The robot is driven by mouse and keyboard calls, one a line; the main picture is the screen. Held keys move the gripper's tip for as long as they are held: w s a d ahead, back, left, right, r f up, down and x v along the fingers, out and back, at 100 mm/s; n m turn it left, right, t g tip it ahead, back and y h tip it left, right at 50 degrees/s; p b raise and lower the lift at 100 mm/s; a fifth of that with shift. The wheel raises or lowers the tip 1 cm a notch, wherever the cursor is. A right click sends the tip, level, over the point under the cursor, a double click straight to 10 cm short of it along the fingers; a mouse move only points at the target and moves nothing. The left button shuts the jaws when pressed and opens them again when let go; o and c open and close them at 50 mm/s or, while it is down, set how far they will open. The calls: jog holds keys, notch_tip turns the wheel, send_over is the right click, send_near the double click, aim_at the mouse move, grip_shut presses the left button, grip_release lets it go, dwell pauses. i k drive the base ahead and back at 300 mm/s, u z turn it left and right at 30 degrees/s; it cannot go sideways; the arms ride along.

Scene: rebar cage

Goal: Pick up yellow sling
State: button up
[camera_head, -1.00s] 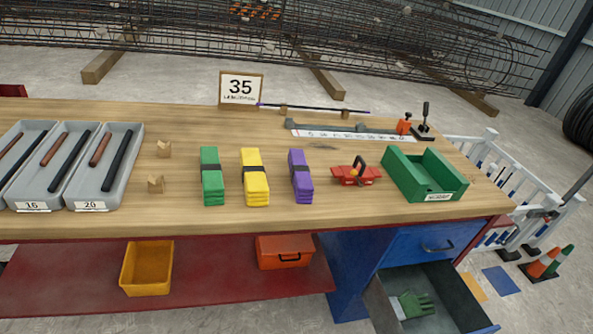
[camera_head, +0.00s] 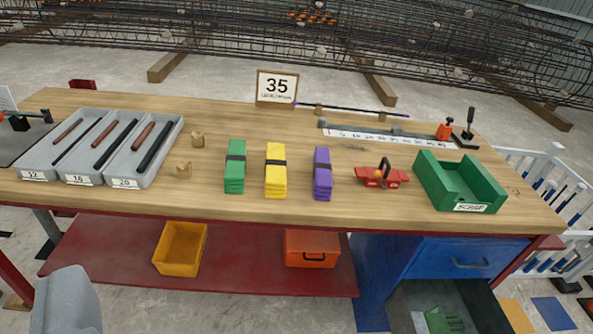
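The yellow sling (camera_head: 275,171) is a folded stack with a dark band around it. It lies on the wooden workbench (camera_head: 230,207), between the green sling (camera_head: 235,167) on its left and the purple sling (camera_head: 322,174) on its right, with gaps on both sides. My gripper's fingertips do not show in this view. A grey rounded shape at the bottom left edge may be part of my arm.
Grey trays of bars (camera_head: 145,152) stand on the left of the bench. Small wooden blocks (camera_head: 197,139), a red tool (camera_head: 382,176) and a green scrap box (camera_head: 460,182) are also on it. An open drawer (camera_head: 447,309) juts out below right.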

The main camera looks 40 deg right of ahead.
aim_at(275, 163)
jog(key=i, duration=1)
